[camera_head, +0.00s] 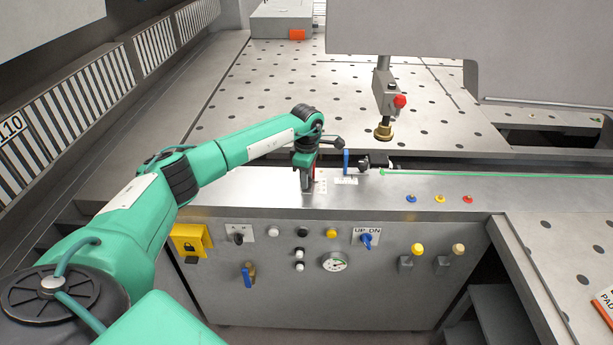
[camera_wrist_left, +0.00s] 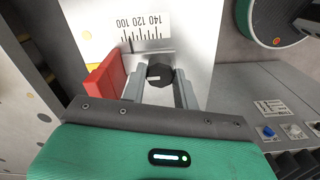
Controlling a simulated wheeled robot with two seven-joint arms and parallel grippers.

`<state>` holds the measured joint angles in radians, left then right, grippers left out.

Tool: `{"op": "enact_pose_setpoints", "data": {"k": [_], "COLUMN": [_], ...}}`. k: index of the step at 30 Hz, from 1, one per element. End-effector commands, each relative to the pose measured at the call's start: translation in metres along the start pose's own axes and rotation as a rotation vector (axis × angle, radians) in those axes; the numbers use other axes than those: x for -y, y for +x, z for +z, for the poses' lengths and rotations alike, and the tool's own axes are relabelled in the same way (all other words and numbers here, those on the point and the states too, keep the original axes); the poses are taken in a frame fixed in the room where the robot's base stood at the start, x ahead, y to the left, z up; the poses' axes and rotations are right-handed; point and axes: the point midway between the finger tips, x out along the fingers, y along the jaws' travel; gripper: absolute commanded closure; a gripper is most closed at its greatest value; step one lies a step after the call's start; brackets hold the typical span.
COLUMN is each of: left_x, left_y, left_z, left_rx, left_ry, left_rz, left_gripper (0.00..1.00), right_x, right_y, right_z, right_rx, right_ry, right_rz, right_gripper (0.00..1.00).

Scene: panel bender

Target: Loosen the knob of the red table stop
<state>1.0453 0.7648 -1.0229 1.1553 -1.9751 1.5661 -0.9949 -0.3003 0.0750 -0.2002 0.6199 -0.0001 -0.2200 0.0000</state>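The red table stop (camera_wrist_left: 106,80) shows in the left wrist view as a red block beside a scale marked 100, 120 and 140. Its black faceted knob (camera_wrist_left: 160,74) lies between the two grey fingers of my left gripper (camera_wrist_left: 161,84). The fingers sit close on both sides of the knob, with no clear gap. In the head view my left gripper (camera_head: 307,180) points down at the front ledge of the machine table, and its wrist and fingers mostly hide the stop and knob. My right gripper is in neither view.
A blue lever (camera_head: 346,161) and a black clamp part (camera_head: 377,162) stand just right of my left gripper. A grey box with a red button (camera_head: 388,95) hangs above the perforated table (camera_head: 270,95). The front control panel (camera_head: 300,300) carries switches and a gauge (camera_head: 335,262).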

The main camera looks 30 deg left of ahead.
Motion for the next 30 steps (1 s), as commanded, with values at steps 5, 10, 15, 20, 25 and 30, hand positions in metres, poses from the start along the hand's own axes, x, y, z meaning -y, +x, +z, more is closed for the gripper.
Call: {"op": "enact_pose_setpoints", "data": {"k": [5,10,15,20,25,30], "left_x": [0.000,0.000,0.000,-0.001,0.000,0.000], "left_y": [0.000,0.000,0.001,0.001,0.001,0.001], "left_z": [0.000,0.000,0.000,0.000,0.000,0.000], "left_rx": [0.000,0.001,0.001,0.001,0.000,0.001], "left_ry": [-0.003,-0.032,-0.112,-0.234,-0.393,-0.555], "left_rz": [0.001,0.001,0.001,0.001,0.002,0.002], "left_gripper": [0.93,0.93,0.93,0.93,0.93,0.93], "right_x": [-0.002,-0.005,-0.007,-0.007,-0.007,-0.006], "right_y": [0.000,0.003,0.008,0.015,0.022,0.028], "right_z": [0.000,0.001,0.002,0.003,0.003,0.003], "right_rx": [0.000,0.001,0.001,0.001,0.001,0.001], "right_ry": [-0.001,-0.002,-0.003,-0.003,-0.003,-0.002], "right_rz": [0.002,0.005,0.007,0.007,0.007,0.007], "right_gripper": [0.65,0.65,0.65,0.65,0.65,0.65]}}
